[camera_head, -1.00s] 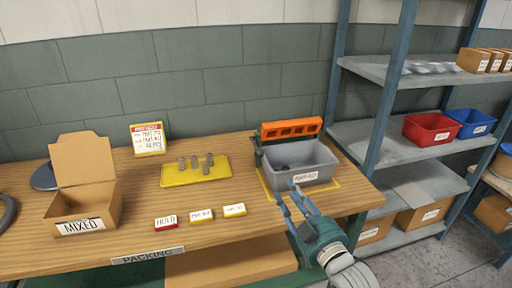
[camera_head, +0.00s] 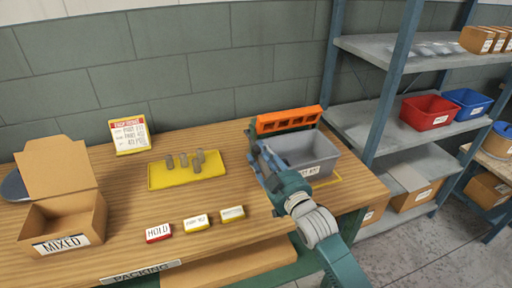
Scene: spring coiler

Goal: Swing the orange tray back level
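The orange tray (camera_head: 288,120) is a slotted piece at the back edge of a grey bin (camera_head: 318,153) on the right part of the bench. It looks tipped up, with its slotted face towards me. My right gripper (camera_head: 262,157) reaches in from the lower right to the bin's left side, in front of and below the tray's left end. Its two blue-grey fingers look apart, with nothing seen between them. I cannot tell whether they touch the bin or its stand. The gripper hides the bin's front left corner and part of its label. My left gripper is not in view.
A yellow mat (camera_head: 215,178) with several small grey cylinders lies left of the bin. HOLD (camera_head: 159,233) and two other small label blocks line the bench front. An open MIXED box (camera_head: 62,225) and a sign (camera_head: 130,134) stand left. A blue-framed shelf (camera_head: 372,117) stands right.

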